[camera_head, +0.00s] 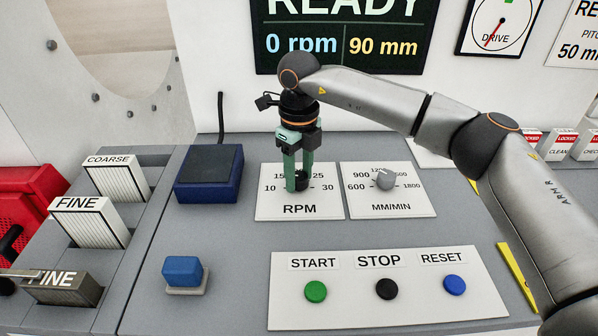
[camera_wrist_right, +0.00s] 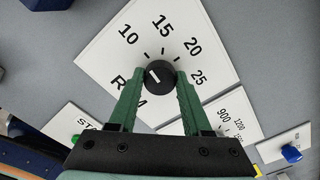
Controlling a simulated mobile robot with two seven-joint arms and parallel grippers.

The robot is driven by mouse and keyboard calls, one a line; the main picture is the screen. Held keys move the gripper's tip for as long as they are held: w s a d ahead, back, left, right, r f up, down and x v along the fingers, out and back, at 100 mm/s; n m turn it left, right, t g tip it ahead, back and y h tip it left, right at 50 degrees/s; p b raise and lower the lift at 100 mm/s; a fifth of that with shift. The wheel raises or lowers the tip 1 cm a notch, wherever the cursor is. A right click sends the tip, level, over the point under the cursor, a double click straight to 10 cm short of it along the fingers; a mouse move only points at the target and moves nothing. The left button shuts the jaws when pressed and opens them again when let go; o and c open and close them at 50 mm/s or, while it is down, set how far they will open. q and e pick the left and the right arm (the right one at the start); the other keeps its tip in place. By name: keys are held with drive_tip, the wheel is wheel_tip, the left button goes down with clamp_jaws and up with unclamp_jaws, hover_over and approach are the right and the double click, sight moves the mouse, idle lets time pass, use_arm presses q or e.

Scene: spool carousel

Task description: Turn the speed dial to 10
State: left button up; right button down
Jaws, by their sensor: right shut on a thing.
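The speed dial (camera_wrist_right: 160,75) is a round black knob with a white mark, on a white RPM plate (camera_wrist_right: 103,62) printed with speed numbers. In the wrist view the white mark sits on the knob's left part, toward the 10 side; its exact setting is hard to tell. My right gripper (camera_head: 296,187) points down over the RPM plate (camera_head: 328,204) in the head view. Its green fingers are shut on the dial, one on each side, and partly hide it and some numbers. The same gripper shows in the wrist view (camera_wrist_right: 158,84). My left gripper is not in view.
A grey MM/MIN knob (camera_head: 386,179) is close on the right. START (camera_head: 316,291), STOP (camera_head: 387,289) and RESET (camera_head: 454,285) buttons lie in front. A blue box (camera_head: 209,176) stands left. The screen (camera_head: 345,40) reads READY, 0 rpm, 90 mm.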

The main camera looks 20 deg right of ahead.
sight(299, 176)
drive_tip(key=shift+n, duration=0.5)
drive_tip(key=shift+c, duration=1.7)
unclamp_jaws()
wheel_tip(299, 176, up, 13)
drive_tip(key=shift+f, duration=0.2)
